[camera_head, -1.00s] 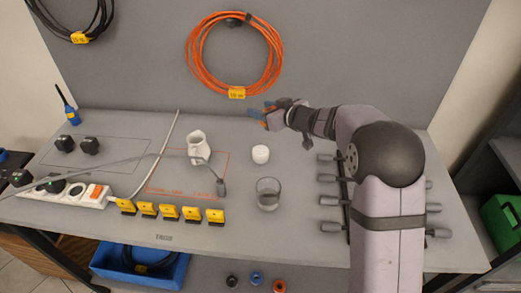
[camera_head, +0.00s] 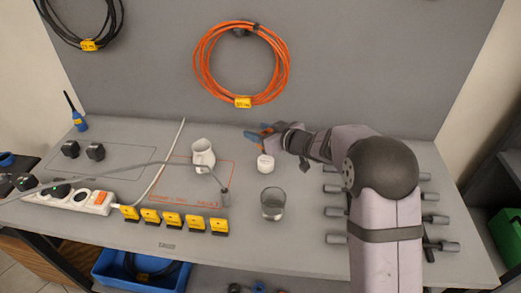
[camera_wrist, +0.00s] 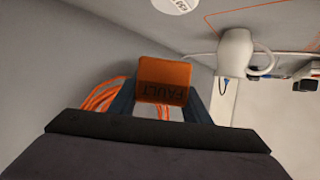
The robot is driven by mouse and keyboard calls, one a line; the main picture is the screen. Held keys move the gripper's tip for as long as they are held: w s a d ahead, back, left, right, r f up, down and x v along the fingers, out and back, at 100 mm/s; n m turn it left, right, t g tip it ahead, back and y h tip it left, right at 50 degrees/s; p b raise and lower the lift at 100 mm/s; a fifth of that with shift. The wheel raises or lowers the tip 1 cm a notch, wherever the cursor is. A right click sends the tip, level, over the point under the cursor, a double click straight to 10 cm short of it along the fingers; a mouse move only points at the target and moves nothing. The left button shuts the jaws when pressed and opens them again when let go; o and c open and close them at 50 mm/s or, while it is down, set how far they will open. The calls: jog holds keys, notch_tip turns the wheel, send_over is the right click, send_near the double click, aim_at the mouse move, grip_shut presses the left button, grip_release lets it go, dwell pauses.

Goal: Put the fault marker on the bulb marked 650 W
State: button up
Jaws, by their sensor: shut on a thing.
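My gripper (camera_head: 262,135) is shut on the orange fault marker (camera_wrist: 163,80), whose dark FAULT lettering appears upside down in the wrist view. In the head view the gripper is above the table, just behind and above a small round white object (camera_head: 265,163), perhaps the bulb. The white object's pale top also shows at the upper edge of the wrist view (camera_wrist: 178,4), partly cut off, with small dark print that I cannot read surely. The marker and the white object are apart. No 650 W marking is legible in the head view.
A white jug (camera_head: 203,154) stands left of the white object, and a clear glass (camera_head: 272,204) in front. A grey cable runs past the jug to a power strip (camera_head: 75,197). Several yellow-black blocks (camera_head: 173,220) line the front. Grey-handled tools (camera_head: 335,211) lie right, beside my arm.

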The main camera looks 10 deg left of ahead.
aim_at(259, 147)
jog(key=shift+f, duration=3.05)
jog(key=shift+f, duration=0.15)
jog(key=o, duration=1)
jog(key=shift+o, duration=0.2)
jog(key=shift+d+r, duration=0.1)
jog(key=shift+r, duration=0.1)
jog(key=b+v, duration=0.1)
jog(key=v, duration=1)
jog(key=shift+s+d, duration=0.25)
jog(key=shift+s, duration=0.15)
